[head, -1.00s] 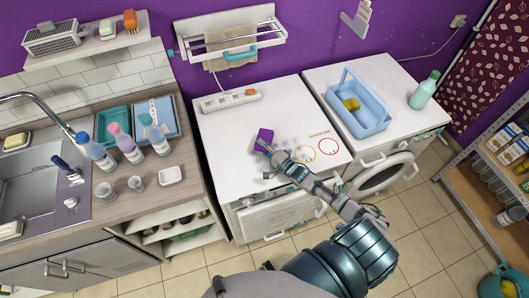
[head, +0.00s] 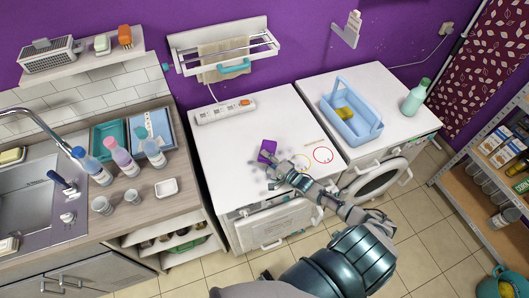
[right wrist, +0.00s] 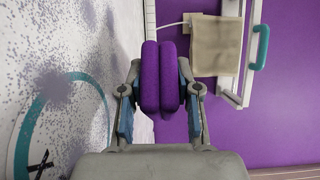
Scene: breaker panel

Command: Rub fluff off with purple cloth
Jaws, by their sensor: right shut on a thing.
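My right gripper (head: 276,158) is shut on a folded purple cloth (head: 267,148) over the white top of the left machine (head: 235,150). In the right wrist view, the cloth (right wrist: 160,78) stands pinched between the two fingers (right wrist: 160,95). Whether it touches the top cannot be told. Grey fluff (head: 277,181) lies as specks around and below the gripper, partly hidden by it. In the right wrist view, dense fluff specks (right wrist: 70,45) cover the white surface at left. My left gripper is not in view.
A white power strip (head: 225,111) lies at the back of the machine top. Printed red and yellow circles (head: 323,155) are to the right of the gripper. A blue basket (head: 367,132) and green bottle (head: 416,97) stand on the right machine. A towel rack (head: 225,55) hangs above.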

